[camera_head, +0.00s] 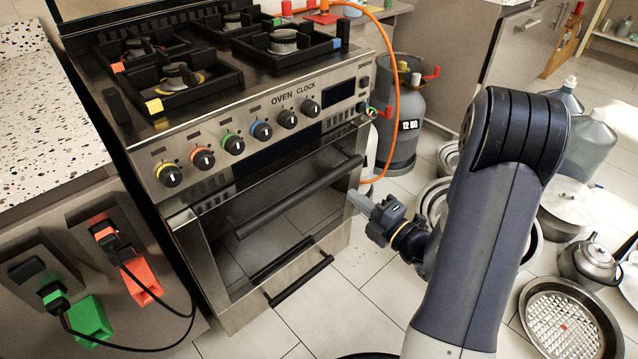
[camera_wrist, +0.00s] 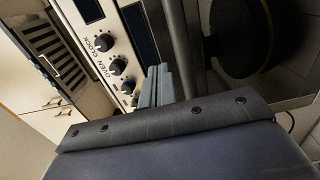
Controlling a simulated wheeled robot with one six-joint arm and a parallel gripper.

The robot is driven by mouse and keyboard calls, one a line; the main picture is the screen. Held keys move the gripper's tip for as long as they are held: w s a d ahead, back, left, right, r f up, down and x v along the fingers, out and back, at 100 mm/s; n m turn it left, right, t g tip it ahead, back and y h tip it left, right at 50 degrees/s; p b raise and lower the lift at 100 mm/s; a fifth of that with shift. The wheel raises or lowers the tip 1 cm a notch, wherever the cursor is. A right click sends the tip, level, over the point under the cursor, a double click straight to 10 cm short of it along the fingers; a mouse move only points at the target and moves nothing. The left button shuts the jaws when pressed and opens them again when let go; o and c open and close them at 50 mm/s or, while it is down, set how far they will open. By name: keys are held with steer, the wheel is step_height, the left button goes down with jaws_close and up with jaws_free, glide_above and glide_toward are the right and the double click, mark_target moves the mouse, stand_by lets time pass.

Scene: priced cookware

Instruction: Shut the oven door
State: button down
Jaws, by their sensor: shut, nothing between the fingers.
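The oven door (camera_head: 232,262) is on the front of the steel stove and has a dark glass panel and a long dark handle (camera_head: 300,195). It stands near upright, and a dark gap shows between its top and the knob panel; I cannot tell exactly how far it is ajar. My gripper (camera_head: 352,198) is shut and empty, by the right end of the door, pointing left. In the wrist view my gripper's fingers (camera_wrist: 155,86) lie together beside a dark bar, with the knobs beyond. I cannot tell whether they touch the door.
The knob panel (camera_head: 265,130) is above the door. A grey gas cylinder (camera_head: 405,130) with an orange hose (camera_head: 395,60) stands right of the stove. Pots and a colander (camera_head: 570,325) crowd the floor at right. Tiles before the oven (camera_head: 345,285) are clear.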

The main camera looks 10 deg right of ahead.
mark_target(308, 159)
steer(key=b+x, duration=0.3)
steer(key=x, duration=1)
steer(key=shift+w+a, duration=0.2)
steer(key=shift+w, duration=0.15)
steer(key=w+a+p, duration=0.1)
steer(key=w+r+p, duration=0.1)
steer(key=shift+w+a+g+h+p, duration=0.25)
steer(key=shift+a+g+h+p, duration=0.05)
steer(key=shift+a+p, duration=0.05)
steer(key=shift+w+f, duration=0.15)
steer(key=shift+f, duration=0.15)
